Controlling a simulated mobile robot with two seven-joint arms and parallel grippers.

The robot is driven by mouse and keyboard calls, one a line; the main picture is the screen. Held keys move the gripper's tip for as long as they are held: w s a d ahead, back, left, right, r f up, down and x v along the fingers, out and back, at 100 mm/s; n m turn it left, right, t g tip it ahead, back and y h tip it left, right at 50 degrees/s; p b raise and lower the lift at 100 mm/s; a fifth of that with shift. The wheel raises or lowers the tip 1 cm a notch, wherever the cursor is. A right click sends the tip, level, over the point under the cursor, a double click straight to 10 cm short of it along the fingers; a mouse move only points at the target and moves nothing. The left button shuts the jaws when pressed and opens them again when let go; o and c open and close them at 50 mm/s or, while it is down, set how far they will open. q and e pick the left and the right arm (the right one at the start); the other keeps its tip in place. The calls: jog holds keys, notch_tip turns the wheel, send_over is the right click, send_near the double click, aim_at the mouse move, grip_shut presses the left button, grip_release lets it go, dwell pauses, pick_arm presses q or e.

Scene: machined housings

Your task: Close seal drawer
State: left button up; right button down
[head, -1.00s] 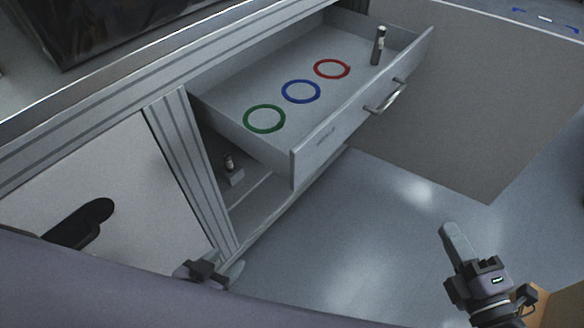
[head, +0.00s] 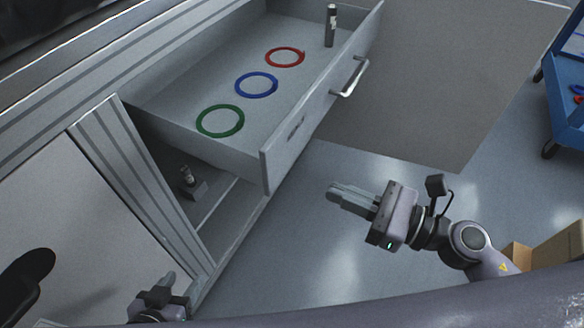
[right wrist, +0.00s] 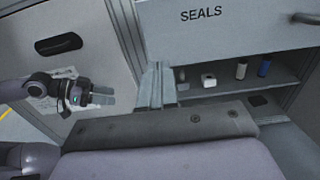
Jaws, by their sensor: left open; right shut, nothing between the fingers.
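The seal drawer (head: 315,112) is pulled well out of the grey cabinet. Its front is marked SEALS in the right wrist view (right wrist: 230,42). Its bar handle (head: 350,78) shows at the upper right and also in the right wrist view (right wrist: 306,19). A green ring (head: 220,121), a blue ring (head: 256,85) and a red ring (head: 285,57) lie flat inside. My right gripper (head: 338,195) is shut and empty, in front of the drawer and apart from it. My left gripper (head: 172,285) is open, low by the cabinet, touching nothing that I can see.
A dark cylinder (head: 331,26) stands upright in the drawer's far end. An open shelf under the drawer holds small items (head: 188,183). A blue cart (head: 566,105) stands at far right, a cardboard box (head: 545,250) at lower right. The floor before the drawer is clear.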

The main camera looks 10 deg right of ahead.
aim_at(276, 168)
jog(key=p+x, duration=0.2)
jog(key=x, duration=0.6)
jog(key=shift+w, duration=0.15)
jog(key=shift+w+a, duration=0.25)
jog(key=shift+a, duration=0.2)
jog(key=shift+w+a, duration=0.1)
jog(key=shift+a, duration=0.05)
